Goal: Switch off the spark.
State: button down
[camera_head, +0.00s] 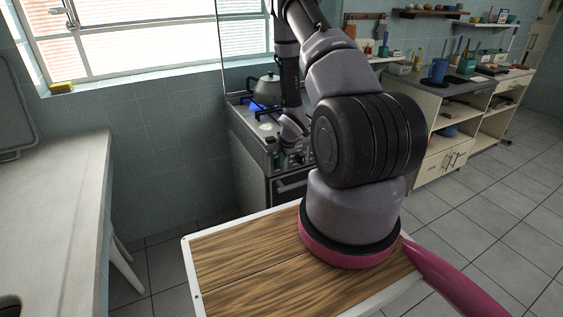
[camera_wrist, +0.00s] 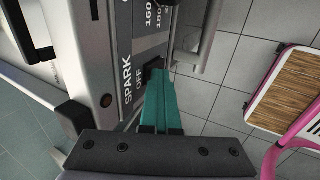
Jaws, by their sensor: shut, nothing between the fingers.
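The stove (camera_head: 262,150) stands under the window's right side. Its front panel fills the upper left of the wrist view, with the printed word SPARK (camera_wrist: 127,76) and OFF (camera_wrist: 140,84) beside it. A small round dark reddish button (camera_wrist: 106,100) sits on the panel near the start of SPARK. My gripper (camera_wrist: 158,75) has teal fingers held together and empty, with their tips close to a dark block (camera_wrist: 153,66) by OFF. I cannot tell whether they touch it. In the head view, my arm hides part of the panel and the fingers are not clear.
A dark kettle (camera_head: 264,90) stands on the stove, with a blue patch near it. An oven handle (camera_wrist: 205,45) sticks out right of the fingers in the wrist view. A pale counter (camera_head: 50,190) is at left. Tiled floor (camera_head: 490,200) is open at right.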

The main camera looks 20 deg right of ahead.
jog(key=shift+w+r, duration=0.1)
jog(key=shift+r, duration=0.05)
jog(key=shift+r, duration=0.65)
